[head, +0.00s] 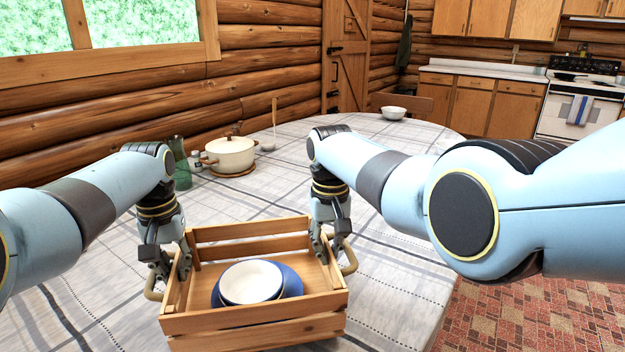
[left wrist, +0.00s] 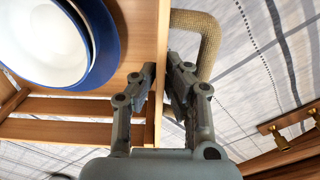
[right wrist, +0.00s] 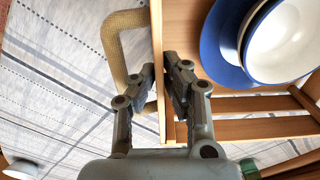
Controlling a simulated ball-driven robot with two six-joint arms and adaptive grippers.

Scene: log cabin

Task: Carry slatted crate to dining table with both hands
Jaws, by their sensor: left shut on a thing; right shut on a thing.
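The slatted crate (head: 255,323) is a light wooden box with a loop handle at each end. It holds a blue plate (head: 292,283) with a white bowl (head: 250,281) on it. The dining table (head: 400,262), under a grey-white checked cloth, lies beneath it; I cannot tell whether the crate touches the cloth. My left gripper (head: 167,262) is shut on the crate's left end, beside its handle (left wrist: 206,45). My right gripper (head: 328,245) is shut on its right end, beside the other handle (right wrist: 116,50). The crate looks about level.
A cream pot (head: 230,156) on a trivet, a green glass bottle (head: 181,170) and small shakers stand behind the crate at the left. A white bowl (head: 393,113) sits at the table's far end. Cloth is bare around the crate. Tiled floor (head: 520,315) lies right.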

